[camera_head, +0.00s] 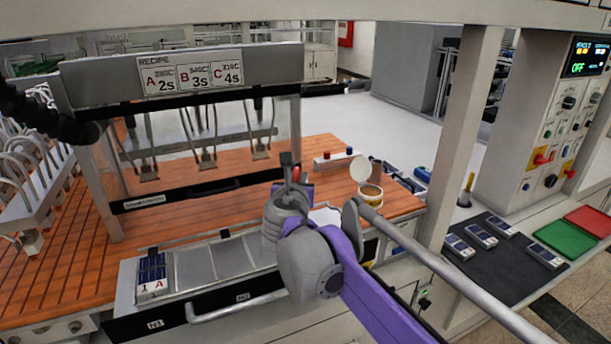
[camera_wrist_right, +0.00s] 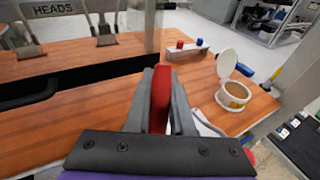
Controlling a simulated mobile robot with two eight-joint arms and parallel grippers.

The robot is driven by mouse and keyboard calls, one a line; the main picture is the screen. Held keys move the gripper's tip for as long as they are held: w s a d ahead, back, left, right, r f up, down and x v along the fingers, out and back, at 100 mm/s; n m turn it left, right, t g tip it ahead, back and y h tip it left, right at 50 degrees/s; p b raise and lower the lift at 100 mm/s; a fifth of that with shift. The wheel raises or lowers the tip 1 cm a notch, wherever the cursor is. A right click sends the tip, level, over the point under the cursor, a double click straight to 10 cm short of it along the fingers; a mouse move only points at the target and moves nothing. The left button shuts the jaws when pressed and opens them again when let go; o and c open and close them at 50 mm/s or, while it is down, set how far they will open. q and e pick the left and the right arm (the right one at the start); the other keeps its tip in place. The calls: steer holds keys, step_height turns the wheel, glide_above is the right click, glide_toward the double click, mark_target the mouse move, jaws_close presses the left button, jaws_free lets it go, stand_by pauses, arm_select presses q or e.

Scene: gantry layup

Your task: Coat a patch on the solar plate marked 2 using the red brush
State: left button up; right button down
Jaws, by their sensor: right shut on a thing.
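My right gripper (camera_head: 290,168) is raised over the wooden bench and shut on the red brush. In the right wrist view the red brush (camera_wrist_right: 160,98) stands between the two grey fingers (camera_wrist_right: 161,112); its bristles cannot be made out. An open pot (camera_head: 370,194) with a raised round lid stands to the right of the gripper, apart from it, and also shows in the wrist view (camera_wrist_right: 233,94). A solar plate marked 1 A (camera_head: 152,275) sits at the left end of the metal tray (camera_head: 195,272). No plate marked 2 can be read; my arm hides the tray's right part. My left gripper is not in view.
A gantry frame (camera_head: 180,75) with a recipe sign and hanging heads stands behind the tray. A small rack (camera_head: 335,158) with red and blue tops is behind the pot. Several solar plates lie on a dark mat (camera_head: 485,275) at right, beside green and red pads and a control panel.

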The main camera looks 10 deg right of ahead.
steer(key=shift+s+a, duration=0.35)
steer(key=shift+a, duration=0.55)
steer(key=shift+s+a, duration=0.15)
steer(key=shift+a, duration=0.65)
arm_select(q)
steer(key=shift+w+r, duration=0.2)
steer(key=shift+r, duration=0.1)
arm_select(e)
steer(key=shift+d, duration=0.1)
steer(key=shift+r+p, duration=0.5)
steer(key=shift+r, duration=0.1)
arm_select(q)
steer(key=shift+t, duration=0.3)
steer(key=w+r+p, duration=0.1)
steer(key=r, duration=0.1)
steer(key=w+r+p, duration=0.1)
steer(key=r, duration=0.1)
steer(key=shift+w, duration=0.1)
arm_select(e)
step_height(320, 180, up, 5)
